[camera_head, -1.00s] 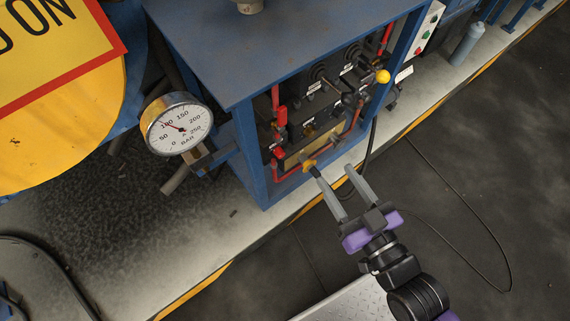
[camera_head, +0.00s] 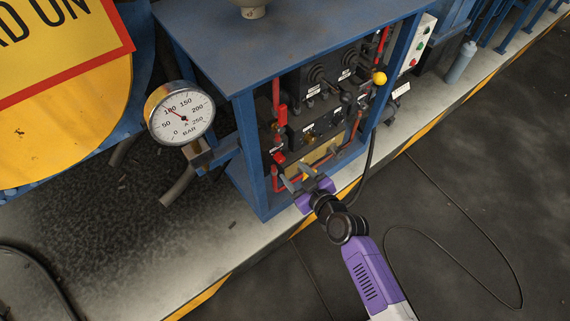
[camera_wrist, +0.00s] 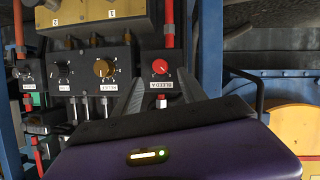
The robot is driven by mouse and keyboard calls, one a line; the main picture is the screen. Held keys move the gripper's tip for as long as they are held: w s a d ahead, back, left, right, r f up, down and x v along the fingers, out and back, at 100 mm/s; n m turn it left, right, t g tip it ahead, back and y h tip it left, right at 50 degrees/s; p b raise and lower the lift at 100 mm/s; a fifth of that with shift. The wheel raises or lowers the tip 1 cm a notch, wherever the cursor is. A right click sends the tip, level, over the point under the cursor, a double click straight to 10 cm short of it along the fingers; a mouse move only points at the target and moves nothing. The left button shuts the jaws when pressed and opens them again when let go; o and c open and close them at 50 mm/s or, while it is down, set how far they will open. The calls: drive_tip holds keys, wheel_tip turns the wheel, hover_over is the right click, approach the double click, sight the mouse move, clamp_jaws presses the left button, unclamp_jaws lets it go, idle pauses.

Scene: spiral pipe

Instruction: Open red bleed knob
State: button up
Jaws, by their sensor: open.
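The red bleed knob (camera_wrist: 160,67) sits on a dark panel in the wrist view, with a white label printed beside it. It also shows as a small red spot in the head view (camera_head: 279,158), low on the left of the blue cabinet's open front. My gripper (camera_head: 292,170) is open, its grey fingers reaching toward the panel. I cannot tell how much depth separates fingertips and knob.
A brass-coloured knob (camera_wrist: 104,68) is left of the red one. Red pipes (camera_head: 277,100) and a blue cabinet post (camera_wrist: 209,45) are close by. A pressure gauge (camera_head: 180,113) stands out at the cabinet's left. The dark floor (camera_head: 470,200) at right is mostly clear.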

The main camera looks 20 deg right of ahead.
sight(282, 161)
drive_tip(key=b+x, duration=0.1)
drive_tip(key=x, duration=0.6)
drive_tip(key=shift+w, duration=0.25)
clamp_jaws()
